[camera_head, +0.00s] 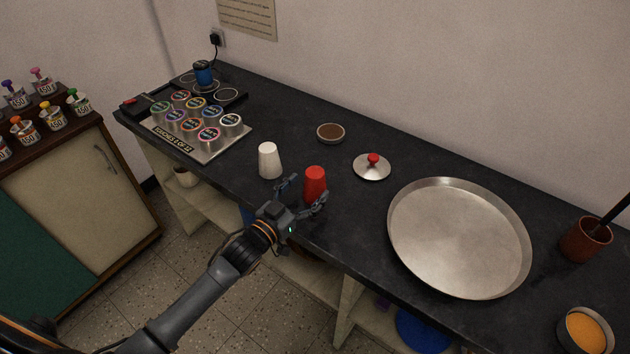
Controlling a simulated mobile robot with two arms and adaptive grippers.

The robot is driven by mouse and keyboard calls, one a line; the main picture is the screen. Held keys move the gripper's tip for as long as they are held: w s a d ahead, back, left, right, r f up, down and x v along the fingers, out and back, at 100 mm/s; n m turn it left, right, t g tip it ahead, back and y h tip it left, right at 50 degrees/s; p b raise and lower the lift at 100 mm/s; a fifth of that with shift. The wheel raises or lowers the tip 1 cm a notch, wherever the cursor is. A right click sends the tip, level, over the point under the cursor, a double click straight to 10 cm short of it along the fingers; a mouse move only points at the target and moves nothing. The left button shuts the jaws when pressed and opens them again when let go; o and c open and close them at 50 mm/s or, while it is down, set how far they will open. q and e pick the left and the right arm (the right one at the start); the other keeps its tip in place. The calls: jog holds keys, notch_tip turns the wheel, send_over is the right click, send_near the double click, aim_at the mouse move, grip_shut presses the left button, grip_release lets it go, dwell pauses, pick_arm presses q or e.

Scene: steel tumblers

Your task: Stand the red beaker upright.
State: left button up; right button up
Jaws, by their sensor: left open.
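The red beaker (315,181) stands on the dark counter near its front edge, narrow end up, so it looks upside down. My left gripper (306,191) is open, with one finger on the left of the beaker and the other at its lower right. I cannot tell whether the fingers touch it. The beaker's lower part is partly hidden by the gripper. My right gripper is not in view.
A white cup (269,160) stands just left of the beaker. A lid with a red knob (372,167) and a large round steel tray (458,238) lie to the right. A small brown dish (330,132) is behind. A rack of tins (190,145) is at left.

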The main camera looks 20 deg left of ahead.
pick_arm(q)
jog(key=shift+w+d+f, duration=0.1)
jog(key=shift+w+d, duration=0.15)
jog(key=shift+w, duration=0.3)
jog(key=c, duration=1.3)
jog(key=shift+o, duration=0.2)
